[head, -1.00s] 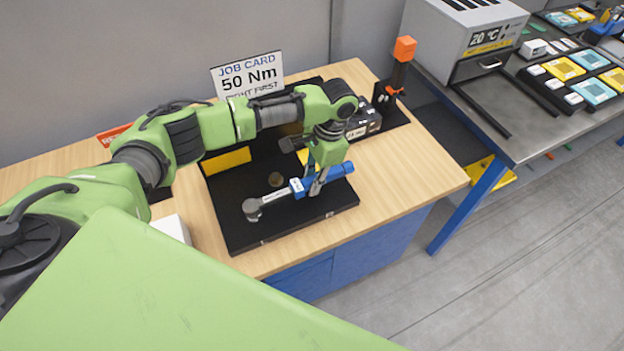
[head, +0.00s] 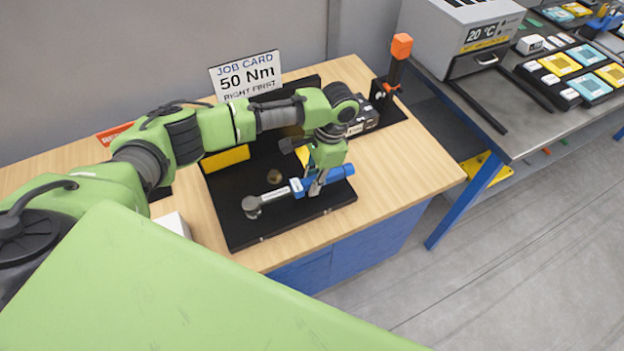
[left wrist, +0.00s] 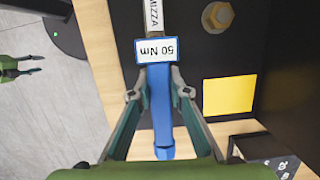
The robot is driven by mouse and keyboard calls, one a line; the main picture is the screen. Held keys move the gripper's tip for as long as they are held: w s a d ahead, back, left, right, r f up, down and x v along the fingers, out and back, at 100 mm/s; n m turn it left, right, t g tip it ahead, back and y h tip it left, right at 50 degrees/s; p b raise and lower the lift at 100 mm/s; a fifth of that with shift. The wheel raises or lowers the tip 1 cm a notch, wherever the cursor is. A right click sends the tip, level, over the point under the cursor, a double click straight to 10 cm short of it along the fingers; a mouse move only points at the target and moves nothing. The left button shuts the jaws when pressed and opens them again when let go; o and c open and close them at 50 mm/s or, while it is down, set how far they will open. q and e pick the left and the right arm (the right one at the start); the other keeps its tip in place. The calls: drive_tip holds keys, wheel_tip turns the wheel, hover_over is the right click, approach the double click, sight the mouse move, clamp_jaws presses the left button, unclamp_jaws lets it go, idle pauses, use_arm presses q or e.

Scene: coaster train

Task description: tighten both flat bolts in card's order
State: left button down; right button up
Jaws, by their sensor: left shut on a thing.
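A torque wrench with a blue handle (head: 338,173) lies level over the black fixture plate (head: 240,225). Its silver head (head: 252,206) points left in the head view. My left gripper (head: 316,188) is shut on the blue handle, which shows between its fingers in the left wrist view (left wrist: 155,98). A label (left wrist: 167,50) on the wrench reads 50 Nm. A brass-coloured flat bolt (left wrist: 217,17) is on the plate beside the wrench; it also shows in the head view (head: 274,176). The job card (head: 246,77) reads 50 Nm, right first.
A black stand with an orange-topped post (head: 401,48) is at the back right. A red sign (head: 113,133) and white box (head: 174,224) are at left. The table's front right is bare.

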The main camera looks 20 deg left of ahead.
use_arm(q)
drive_tip(key=shift+s+d+m+p, duration=0.8)
drive_tip(key=shift+m+p, duration=0.1)
drive_tip(key=shift+p, duration=0.4)
idle(0.6)
drive_tip(key=shift+s+d+m+t, duration=0.3)
drive_tip(key=shift+s+d+m, duration=0.1)
drive_tip(key=shift+s, duration=0.1)
idle(0.5)
drive_tip(key=shift+s+d+m+y, duration=0.15)
drive_tip(key=shift+s+d+m, duration=0.2)
drive_tip(key=shift+s+m, duration=0.2)
drive_tip(key=shift+s+d+m+y, duration=0.15)
drive_tip(key=shift+s+d+m, duration=0.15)
drive_tip(key=shift+s+m, duration=0.25)
idle(1.6)
drive_tip(key=shift+w+a+n, duration=0.2)
drive_tip(key=shift+w+n, duration=0.1)
drive_tip(key=shift+n, duration=0.2)
drive_tip(key=shift+r, duration=0.2)
